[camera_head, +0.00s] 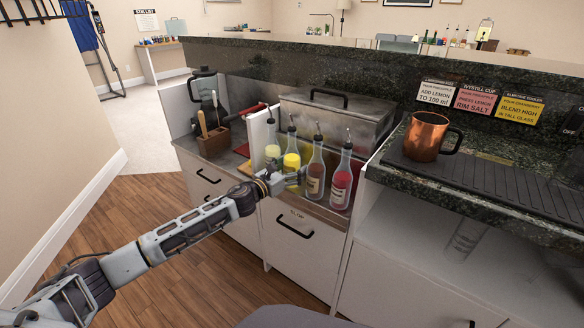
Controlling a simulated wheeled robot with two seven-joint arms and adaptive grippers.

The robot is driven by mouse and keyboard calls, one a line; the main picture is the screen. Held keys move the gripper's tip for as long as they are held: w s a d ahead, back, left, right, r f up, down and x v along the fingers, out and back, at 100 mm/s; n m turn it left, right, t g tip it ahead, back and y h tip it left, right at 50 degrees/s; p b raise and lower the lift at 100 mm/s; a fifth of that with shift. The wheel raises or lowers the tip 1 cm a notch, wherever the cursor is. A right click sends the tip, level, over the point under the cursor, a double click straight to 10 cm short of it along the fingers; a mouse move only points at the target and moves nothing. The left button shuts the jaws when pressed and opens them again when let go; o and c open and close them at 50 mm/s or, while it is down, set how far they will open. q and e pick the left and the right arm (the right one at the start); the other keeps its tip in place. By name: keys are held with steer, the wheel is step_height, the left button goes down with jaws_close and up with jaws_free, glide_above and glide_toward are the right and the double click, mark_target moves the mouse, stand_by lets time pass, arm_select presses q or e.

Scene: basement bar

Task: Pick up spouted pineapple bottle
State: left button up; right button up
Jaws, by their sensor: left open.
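Several spouted glass bottles stand upright in a row on the steel counter. The bright yellow one (292,160) looks like the pineapple bottle, though I cannot read its label. A paler yellow bottle (273,150) stands to its left. A dark amber-red bottle (315,172) and a red bottle (341,182) stand to its right. My left gripper (292,180) is open at the front of the row, by the lower part of the bright yellow bottle, and hides some of it. I cannot tell whether the fingers touch it. My right gripper is not in view.
A lidded steel box (335,118) stands behind the bottles. A white board (258,135) and a wooden utensil holder (213,142) are to the left. A copper mug (427,136) sits on the raised dark bar mat (490,180) to the right. Drawers lie below the counter.

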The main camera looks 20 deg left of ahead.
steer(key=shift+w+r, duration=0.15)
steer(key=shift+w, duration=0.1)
arm_select(q)
steer(key=shift+c, duration=0.4)
steer(key=shift+c, duration=1.1)
steer(key=c, duration=1.2)
steer(key=shift+r, duration=0.1)
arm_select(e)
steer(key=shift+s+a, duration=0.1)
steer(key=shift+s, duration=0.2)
arm_select(q)
steer(key=shift+r, duration=0.15)
